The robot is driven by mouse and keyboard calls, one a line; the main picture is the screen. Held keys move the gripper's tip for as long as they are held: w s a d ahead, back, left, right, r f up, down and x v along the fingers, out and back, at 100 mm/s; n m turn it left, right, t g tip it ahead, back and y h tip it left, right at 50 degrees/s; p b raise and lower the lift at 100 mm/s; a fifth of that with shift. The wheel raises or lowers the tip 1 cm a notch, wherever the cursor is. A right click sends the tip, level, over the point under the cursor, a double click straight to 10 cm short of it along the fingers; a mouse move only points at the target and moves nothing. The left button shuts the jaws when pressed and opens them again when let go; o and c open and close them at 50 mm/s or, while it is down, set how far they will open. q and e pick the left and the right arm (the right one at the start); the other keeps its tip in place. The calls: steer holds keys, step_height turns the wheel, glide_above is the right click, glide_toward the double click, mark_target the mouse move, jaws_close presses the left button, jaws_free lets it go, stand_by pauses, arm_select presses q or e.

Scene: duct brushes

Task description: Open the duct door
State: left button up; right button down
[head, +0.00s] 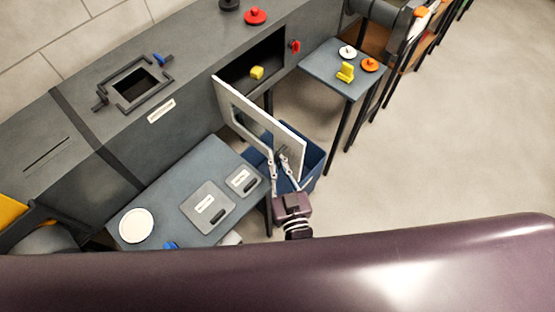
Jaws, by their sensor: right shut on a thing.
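The duct door (235,100) is a pale panel with a raised frame. It stands swung out from the side of the grey duct (190,60), beside a dark rectangular opening (270,58). A yellow piece (257,72) shows inside the opening. My right gripper (280,160) is at the door's lower, outer part and is shut on it; the exact contact is small and hard to see. My left gripper is not in view.
A low grey table (185,178) in front of the duct bears two labelled plates and a white disc (136,225). A blue bin (314,158) stands under the door. A small side table (325,68) holds white, orange and yellow pieces. Floor to the right is clear.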

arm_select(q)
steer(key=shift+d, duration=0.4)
arm_select(e)
steer(key=shift+s+d+f, duration=0.1)
steer(key=shift+f, duration=0.05)
steer(key=c, duration=2.4)
jaws_free()
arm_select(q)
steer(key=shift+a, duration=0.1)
arm_select(e)
steer(key=shift+o, duration=0.3)
steer(key=shift+s, duration=0.1)
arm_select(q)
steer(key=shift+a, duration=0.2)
arm_select(e)
steer(key=s+d, duration=0.2)
steer(key=s, duration=0.9)
steer(key=shift+s, duration=0.4)
